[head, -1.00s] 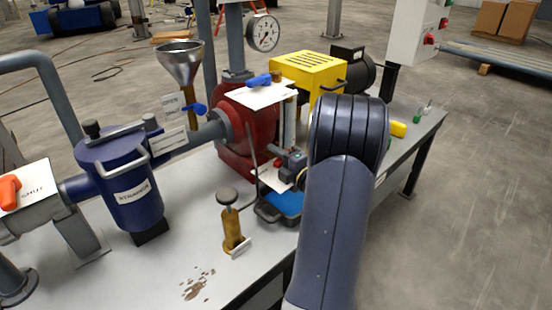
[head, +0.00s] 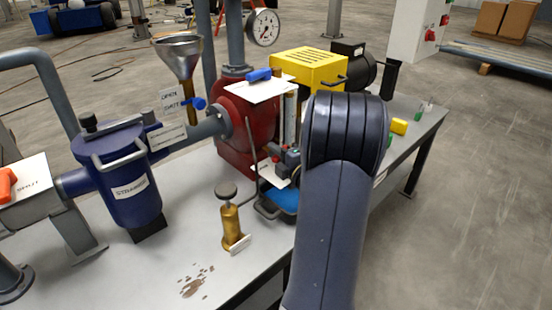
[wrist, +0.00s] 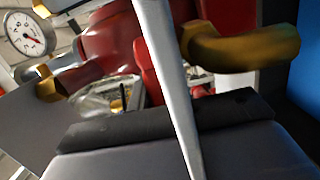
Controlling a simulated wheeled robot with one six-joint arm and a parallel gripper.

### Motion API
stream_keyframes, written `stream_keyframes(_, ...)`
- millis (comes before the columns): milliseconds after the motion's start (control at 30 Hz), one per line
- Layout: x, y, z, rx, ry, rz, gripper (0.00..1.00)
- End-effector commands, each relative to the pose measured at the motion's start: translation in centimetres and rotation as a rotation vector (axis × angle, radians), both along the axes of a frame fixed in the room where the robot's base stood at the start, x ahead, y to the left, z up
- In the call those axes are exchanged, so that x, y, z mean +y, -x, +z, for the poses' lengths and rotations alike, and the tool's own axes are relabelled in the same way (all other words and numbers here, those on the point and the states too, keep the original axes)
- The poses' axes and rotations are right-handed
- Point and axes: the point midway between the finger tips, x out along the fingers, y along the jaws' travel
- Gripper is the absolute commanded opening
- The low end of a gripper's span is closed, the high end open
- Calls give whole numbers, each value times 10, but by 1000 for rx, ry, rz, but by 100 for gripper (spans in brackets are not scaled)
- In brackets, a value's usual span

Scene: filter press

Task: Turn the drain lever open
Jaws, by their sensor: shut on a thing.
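The red pump body (head: 245,125) stands on the bench, with a blue tray (head: 283,200) low at its front. My gripper (head: 277,162) is between them, shut on what seems to be the drain lever at the pump's lower front. A small red part shows by the jaws in the head view, but the lever is mostly hidden there. In the wrist view a brass elbow (wrist: 245,47) juts out before the pump, and a grey rod crosses the picture close up. The fingertips and their contact cannot be made out clearly.
A brass hand pump (head: 230,220) stands left of the tray. The blue strainer (head: 122,180), funnel (head: 178,55) and pressure gauge (head: 263,27) are at the left and back. A yellow guard (head: 308,68) is behind.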

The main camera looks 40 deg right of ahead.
Motion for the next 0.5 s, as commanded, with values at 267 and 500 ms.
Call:
stream_keyframes(267, 0, -6, -4, -7, 8, -144, 0)
stream_keyframes(500, -2, -9, -3, -6, 7, -243, 0)
